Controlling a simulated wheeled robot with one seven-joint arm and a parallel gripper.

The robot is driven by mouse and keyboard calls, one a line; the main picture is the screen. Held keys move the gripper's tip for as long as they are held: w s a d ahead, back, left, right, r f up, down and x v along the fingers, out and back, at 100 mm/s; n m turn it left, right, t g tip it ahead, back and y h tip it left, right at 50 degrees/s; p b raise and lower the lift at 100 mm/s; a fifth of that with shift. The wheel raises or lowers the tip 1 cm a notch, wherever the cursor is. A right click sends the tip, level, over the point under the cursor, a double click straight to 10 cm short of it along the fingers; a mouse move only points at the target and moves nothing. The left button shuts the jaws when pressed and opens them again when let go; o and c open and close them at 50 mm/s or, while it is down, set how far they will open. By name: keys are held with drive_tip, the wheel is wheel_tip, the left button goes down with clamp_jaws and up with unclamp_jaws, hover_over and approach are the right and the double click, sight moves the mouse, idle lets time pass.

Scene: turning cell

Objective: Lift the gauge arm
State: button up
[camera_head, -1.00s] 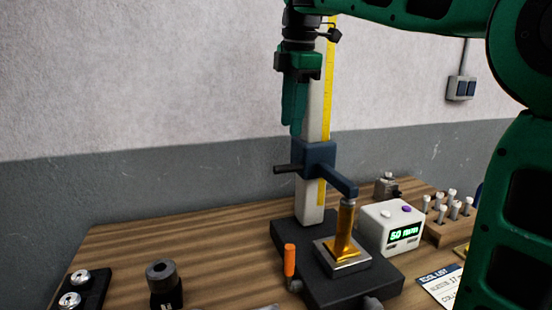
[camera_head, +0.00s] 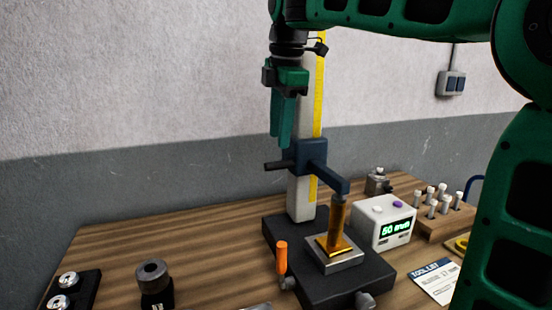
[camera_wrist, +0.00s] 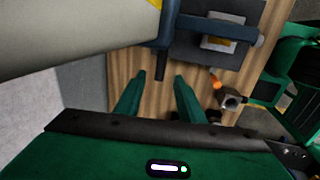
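The gauge arm is a dark blue carriage (camera_head: 310,156) on a pale upright post (camera_head: 302,205). Its arm reaches right and forward to an orange-gold probe (camera_head: 338,222) standing over a gold block on a metal plate. A black handle (camera_head: 276,166) sticks out left from the carriage; it also shows in the wrist view (camera_wrist: 161,64). My gripper (camera_head: 280,145) points down, its tips just above the handle in the head view. In the wrist view its two fingers (camera_wrist: 157,78) are apart with nothing between them. I cannot tell whether a finger touches the handle.
The black base (camera_head: 330,285) carries an orange-handled lever (camera_head: 281,258). A white readout box (camera_head: 385,225) shows 50 mm. A peg rack (camera_head: 447,222) and a paper list (camera_head: 436,280) lie right. A dark cylinder (camera_head: 153,282) stands front left.

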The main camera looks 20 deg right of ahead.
sight(277, 163)
drive_tip(key=f, duration=0.3)
drive_tip(key=w+f, duration=0.1)
drive_tip(key=f, duration=0.3)
drive_tip(key=shift+w, duration=0.2)
clamp_jaws()
